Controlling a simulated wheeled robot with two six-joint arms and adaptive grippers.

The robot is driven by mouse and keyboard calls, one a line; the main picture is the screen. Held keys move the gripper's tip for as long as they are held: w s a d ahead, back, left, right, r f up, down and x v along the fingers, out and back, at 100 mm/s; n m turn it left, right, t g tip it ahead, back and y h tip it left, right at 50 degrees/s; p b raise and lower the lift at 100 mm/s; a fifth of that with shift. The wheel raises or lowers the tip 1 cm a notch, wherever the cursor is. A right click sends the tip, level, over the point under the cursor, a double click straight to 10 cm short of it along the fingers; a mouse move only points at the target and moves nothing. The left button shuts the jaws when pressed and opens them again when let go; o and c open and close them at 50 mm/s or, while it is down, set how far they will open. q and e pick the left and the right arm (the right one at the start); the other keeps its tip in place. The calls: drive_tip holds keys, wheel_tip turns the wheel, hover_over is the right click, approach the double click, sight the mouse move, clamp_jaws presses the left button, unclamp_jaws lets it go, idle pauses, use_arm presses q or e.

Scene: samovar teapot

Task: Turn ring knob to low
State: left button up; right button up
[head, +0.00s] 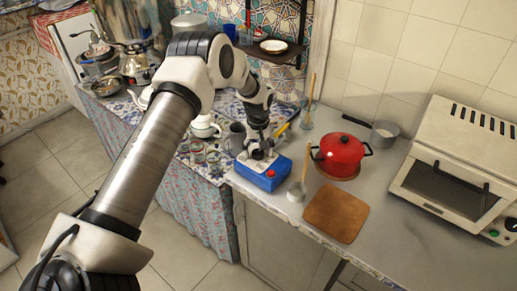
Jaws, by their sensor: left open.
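A small blue single-ring hotplate (283,176) stands on the counter near its left end, with a dark round plate on top. A small red knob (270,173) is on its front side. My left arm comes in from the lower left and bends down over the hotplate. My left gripper (258,151) points down, open, just above or at the dark plate, behind the knob as seen here. It hides part of the plate, and I cannot tell whether it touches it. The knob's pointer and any marks are too small to read. My right gripper is out of view.
A wooden board (336,213) lies in front. A toaster oven (455,165) is at the right. Cups and teapots crowd the left table.

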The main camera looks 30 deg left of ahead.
use_arm(q)
drive_tip(key=shift+s+r, duration=0.15)
drive_tip(key=shift+r, duration=0.05)
drive_tip(key=shift+s+r, duration=0.1)
drive_tip(key=shift+s, duration=0.1)
drive_tip(key=c, duration=0.5)
drive_tip(key=shift+d, duration=0.1)
drive_tip(key=c, duration=0.7)
drive_tip(key=shift+o, duration=0.2)
drive_tip(key=shift+m, duration=0.3)
drive_tip(key=m+b, duration=0.1)
drive_tip(key=m, duration=0.2)
drive_tip(key=shift+b, duration=0.4)
drive_tip(key=m+b, duration=0.1)
drive_tip(key=m, duration=0.4)
drive_tip(key=shift+s+f, duration=0.1)
drive_tip(key=shift+f, duration=0.1)
